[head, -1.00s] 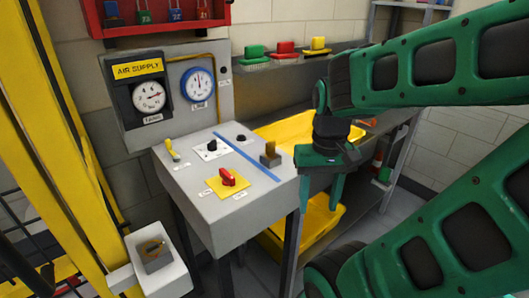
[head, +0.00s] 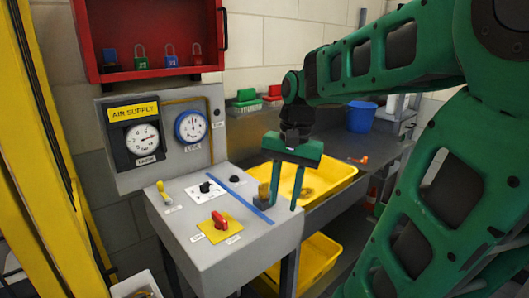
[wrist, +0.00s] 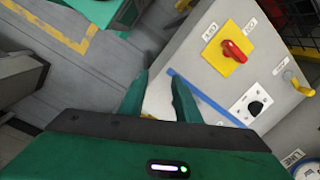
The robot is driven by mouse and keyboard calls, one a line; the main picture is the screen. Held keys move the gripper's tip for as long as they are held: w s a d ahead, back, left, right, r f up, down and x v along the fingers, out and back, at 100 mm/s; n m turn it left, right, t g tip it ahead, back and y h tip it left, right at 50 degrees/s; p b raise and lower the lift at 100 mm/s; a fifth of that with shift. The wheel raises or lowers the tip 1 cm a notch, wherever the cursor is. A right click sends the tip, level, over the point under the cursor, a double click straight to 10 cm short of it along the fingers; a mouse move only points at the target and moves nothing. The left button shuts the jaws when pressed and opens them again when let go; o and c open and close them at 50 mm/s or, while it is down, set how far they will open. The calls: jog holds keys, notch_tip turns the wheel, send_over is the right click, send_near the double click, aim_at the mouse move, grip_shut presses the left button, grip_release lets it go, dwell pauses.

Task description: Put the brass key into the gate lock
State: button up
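The small brass-coloured piece (head: 263,191), which looks like the brass key, stands upright near the right edge of the grey control panel (head: 190,255), right of a blue stripe. My gripper (head: 286,205) points down at that edge, its fingers apart. In the head view its left finger is just right of the brass piece; I cannot tell whether they touch. In the wrist view the open fingers (wrist: 158,88) show the panel beyond, and no key is clearly visible. The gate lock seems to be the pale box (head: 132,284) at the lower left, mostly cut off by the frame.
A red switch (head: 219,220) on a yellow plate, a black knob (head: 205,187) and a yellow lever (head: 161,187) stand on the panel. Gauges and a red padlock cabinet (head: 225,30) are behind. A yellow bin (head: 330,182) lies right. A yellow post (head: 50,160) stands left.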

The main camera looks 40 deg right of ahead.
aim_at(263, 184)
jog(key=w+d+r+m, duration=0.3)
jog(key=w+r+m, duration=0.45)
jog(key=w, duration=0.25)
jog(key=shift+n+y, duration=0.3)
jog(key=shift+n, duration=0.05)
jog(key=shift+a+f, duration=0.25)
jog(key=shift+f, duration=1.4)
jog(key=shift+a+f, duration=0.2)
jog(key=shift+f, duration=1.45)
jog(key=shift+a+f, duration=0.25)
jog(key=shift+f, duration=1.4)
grip_shut()
jog(key=shift+w+r, duration=0.15)
jog(key=shift+r, duration=0.9)
jog(key=shift+r, duration=0.7)
